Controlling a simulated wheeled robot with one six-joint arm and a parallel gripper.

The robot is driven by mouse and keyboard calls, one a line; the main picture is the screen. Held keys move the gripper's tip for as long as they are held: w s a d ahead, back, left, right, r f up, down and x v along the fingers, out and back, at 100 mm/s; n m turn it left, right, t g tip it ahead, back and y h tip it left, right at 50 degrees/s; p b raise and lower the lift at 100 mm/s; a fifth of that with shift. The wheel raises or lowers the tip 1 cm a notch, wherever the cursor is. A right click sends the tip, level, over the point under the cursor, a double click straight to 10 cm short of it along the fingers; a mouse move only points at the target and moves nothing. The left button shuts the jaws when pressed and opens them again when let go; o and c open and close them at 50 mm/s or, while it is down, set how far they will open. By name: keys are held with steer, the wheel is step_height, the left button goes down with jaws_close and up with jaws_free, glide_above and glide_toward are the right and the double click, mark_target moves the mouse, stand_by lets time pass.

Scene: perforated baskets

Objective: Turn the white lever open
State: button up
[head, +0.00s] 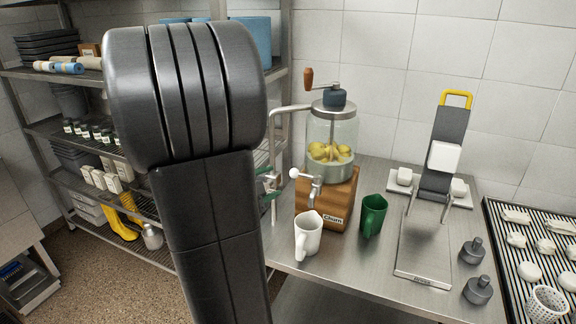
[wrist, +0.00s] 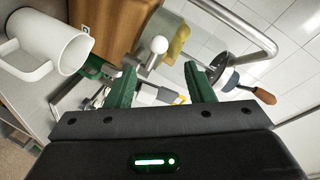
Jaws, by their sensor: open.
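A glass churn (head: 331,140) with yellow fruit inside stands on a wooden base (head: 335,205) labelled "Churn". A metal tap (head: 314,190) sticks out of its front, with a small lever ending in a white ball knob (head: 294,173). In the wrist view the white knob (wrist: 160,45) shows just beyond the gap between my green fingertips. My gripper (wrist: 161,80) is open, with nothing between its fingers. In the head view my arm hides most of it; bits of the green fingers (head: 268,186) show left of the knob, apart from it.
A white mug (head: 307,236) stands below the tap; it also shows at the left of the wrist view (wrist: 45,45). A green mug (head: 373,214) stands to its right. A bent metal pipe (head: 290,108) rises left of the churn. A press (head: 440,165) and dark weights (head: 472,250) stand further right.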

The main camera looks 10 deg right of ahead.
mark_target(293, 174)
steer(key=p+x, duration=0.1)
steer(key=x, duration=1.2)
steer(key=shift+f, duration=0.1)
jaws_close()
